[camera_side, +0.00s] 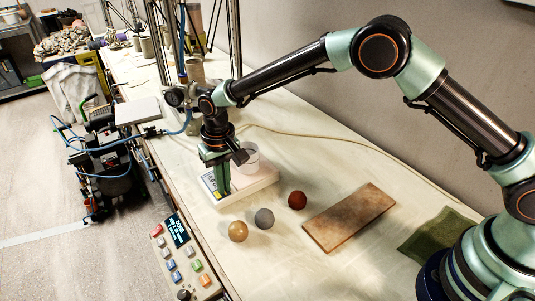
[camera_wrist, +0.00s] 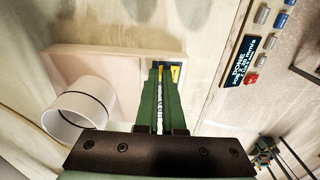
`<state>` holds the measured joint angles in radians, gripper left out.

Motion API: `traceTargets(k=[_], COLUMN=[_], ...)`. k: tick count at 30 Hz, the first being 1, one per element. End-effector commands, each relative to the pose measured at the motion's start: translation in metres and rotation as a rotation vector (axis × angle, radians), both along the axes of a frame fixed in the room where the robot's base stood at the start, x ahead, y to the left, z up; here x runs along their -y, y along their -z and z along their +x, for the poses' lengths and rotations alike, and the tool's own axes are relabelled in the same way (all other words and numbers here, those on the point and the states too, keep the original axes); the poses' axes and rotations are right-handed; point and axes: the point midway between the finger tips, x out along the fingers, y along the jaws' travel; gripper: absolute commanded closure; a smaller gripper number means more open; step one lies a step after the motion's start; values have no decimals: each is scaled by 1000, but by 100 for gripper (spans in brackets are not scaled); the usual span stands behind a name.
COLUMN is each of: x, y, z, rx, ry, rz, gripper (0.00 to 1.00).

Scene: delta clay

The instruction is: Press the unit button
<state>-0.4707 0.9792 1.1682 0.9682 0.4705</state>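A pale, flat weighing unit (camera_side: 256,187) lies on the bench, and it also shows in the wrist view (camera_wrist: 105,62). Its front panel (camera_side: 209,183) has a display and yellow and blue marks; the panel is partly hidden in the wrist view (camera_wrist: 176,73). The separate buttons are too small to tell apart. A white cup (camera_side: 251,157) stands on the unit's back part, seen also in the wrist view (camera_wrist: 75,112). My gripper (camera_side: 224,192) points down at the panel. In the wrist view its green fingers (camera_wrist: 161,68) are together, empty, with tips over the panel; contact cannot be told.
Tan (camera_side: 238,231), grey (camera_side: 264,218) and red-brown (camera_side: 297,200) balls lie near the unit. A brown board (camera_side: 349,216) and a green cloth (camera_side: 437,236) lie to the right. A control box (camera_side: 185,262) with coloured keys and a lit screen sits at the bench's front edge.

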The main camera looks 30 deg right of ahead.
Motion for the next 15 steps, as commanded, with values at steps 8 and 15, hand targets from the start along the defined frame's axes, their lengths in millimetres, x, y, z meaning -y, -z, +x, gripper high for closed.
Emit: traceTargets(k=[8, 15], x=[4, 3], y=[14, -9], z=[-2, -1], rx=[-6, -2], ry=[1, 1], rz=[-3, -1], gripper=[100, 100])
